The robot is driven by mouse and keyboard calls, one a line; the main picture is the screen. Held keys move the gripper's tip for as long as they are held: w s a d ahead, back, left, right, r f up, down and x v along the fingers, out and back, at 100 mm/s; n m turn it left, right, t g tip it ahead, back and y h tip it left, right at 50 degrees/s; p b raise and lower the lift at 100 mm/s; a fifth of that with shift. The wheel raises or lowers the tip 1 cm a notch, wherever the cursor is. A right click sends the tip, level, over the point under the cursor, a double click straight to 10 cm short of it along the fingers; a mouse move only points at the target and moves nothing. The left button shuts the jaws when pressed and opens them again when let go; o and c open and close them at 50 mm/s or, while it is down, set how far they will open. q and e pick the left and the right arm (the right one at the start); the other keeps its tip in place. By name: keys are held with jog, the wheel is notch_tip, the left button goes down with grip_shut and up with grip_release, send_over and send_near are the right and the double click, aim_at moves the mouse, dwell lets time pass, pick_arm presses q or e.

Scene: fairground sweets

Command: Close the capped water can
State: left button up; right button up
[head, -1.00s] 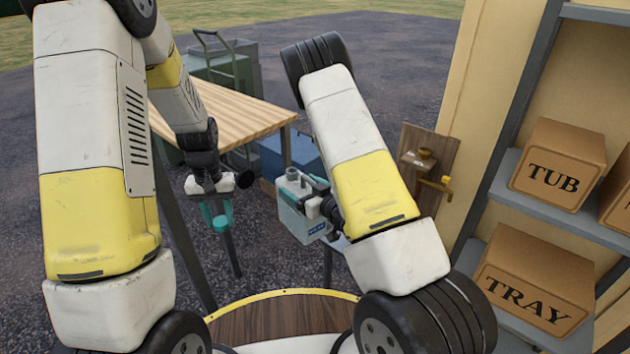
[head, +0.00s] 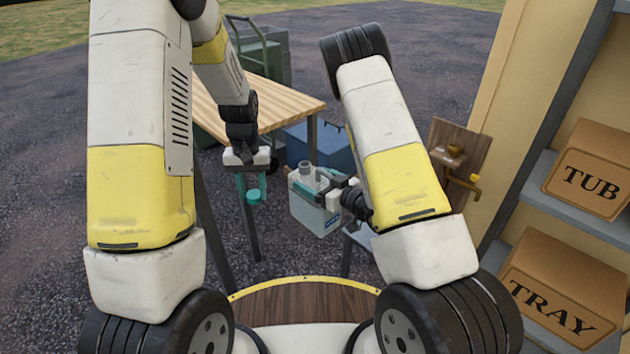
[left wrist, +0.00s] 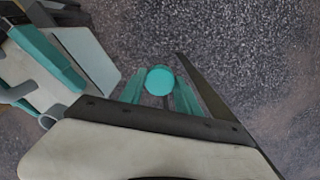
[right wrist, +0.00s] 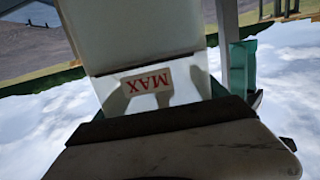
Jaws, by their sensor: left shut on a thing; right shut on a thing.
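The water can (head: 312,205) is a pale grey-blue can with a short open neck (head: 306,168) at its top. My right gripper (head: 338,192) is shut on it from the right and holds it upright in the air. The can fills much of the right wrist view, with a red MAX label (right wrist: 148,88) upside down. My left gripper (head: 249,184) is shut on the round teal cap (head: 253,196), to the left of the can and apart from it. The cap also shows between the teal fingers in the left wrist view (left wrist: 160,81), with the can at upper left (left wrist: 85,55).
A wooden-topped table (head: 270,104) stands behind my left gripper. A blue box (head: 322,146) is behind the can. A wooden board with a brass tap (head: 462,180) is to the right. Shelves with TUB (head: 588,172) and TRAY (head: 560,292) boxes stand at far right.

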aim_at(305, 165)
pick_arm(q)
jog(key=shift+m, duration=0.4)
jog(key=w+d+r, duration=0.2)
jog(key=d+r, duration=0.1)
jog(key=d, duration=0.1)
jog(key=w+d+r, duration=0.3)
jog(key=d+r, duration=0.1)
jog(key=d, duration=0.1)
jog(key=w+d+r, duration=0.2)
jog(key=d+r, duration=0.2)
jog(key=shift+w+d, duration=0.15)
jog(key=shift+w, duration=0.2)
jog(key=shift+d+r, duration=0.4)
jog(key=shift+f, duration=0.15)
jog(key=shift+f, duration=1.9)
jog(key=shift+r, duration=0.1)
jog(key=shift+s, duration=0.1)
